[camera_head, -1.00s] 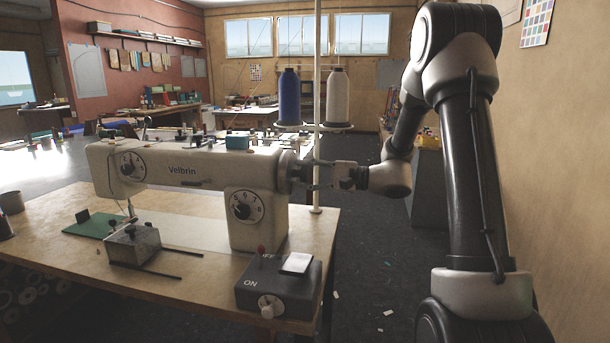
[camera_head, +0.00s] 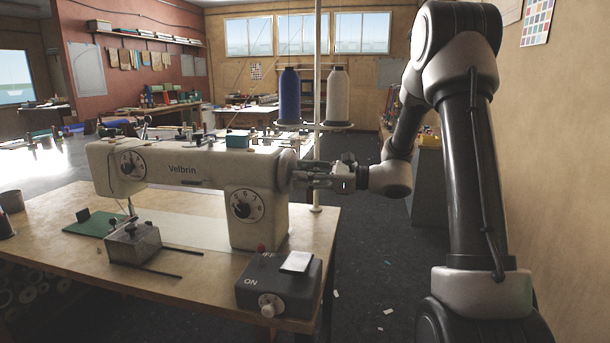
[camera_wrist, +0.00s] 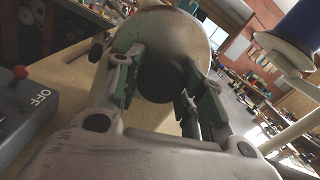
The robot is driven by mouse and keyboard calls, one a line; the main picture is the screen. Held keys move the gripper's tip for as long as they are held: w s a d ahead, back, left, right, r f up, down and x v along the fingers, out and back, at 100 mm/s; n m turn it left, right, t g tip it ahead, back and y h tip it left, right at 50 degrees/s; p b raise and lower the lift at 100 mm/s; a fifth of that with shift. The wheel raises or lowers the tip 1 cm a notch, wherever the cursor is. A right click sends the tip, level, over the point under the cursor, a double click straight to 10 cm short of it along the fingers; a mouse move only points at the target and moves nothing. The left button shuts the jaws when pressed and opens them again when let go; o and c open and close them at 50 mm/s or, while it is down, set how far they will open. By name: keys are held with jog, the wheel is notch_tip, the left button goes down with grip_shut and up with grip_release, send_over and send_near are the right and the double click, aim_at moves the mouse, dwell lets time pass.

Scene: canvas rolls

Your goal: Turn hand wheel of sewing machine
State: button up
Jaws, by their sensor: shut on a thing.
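The cream sewing machine (camera_head: 180,166), marked Velbrin, stands on a wooden table. Its hand wheel (camera_head: 285,170) is at the machine's right end, partly hidden by my gripper (camera_head: 308,174). In the wrist view the dark round middle of the hand wheel (camera_wrist: 160,82) sits between the green-lined fingers of my gripper (camera_wrist: 163,76). The gripper is shut on the hand wheel from the right side. The exact finger contact is hard to see.
A dark control box (camera_head: 278,284) with an ON/OFF switch sits at the table's front right corner. The floor (camera_head: 372,260) right of the table is mostly clear.

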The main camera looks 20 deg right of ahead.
jog(key=shift+m, duration=1.1)
jog(key=shift+f, duration=0.1)
jog(key=o, duration=1)
jog(key=v, duration=1.2)
jog(key=shift+o, duration=0.2)
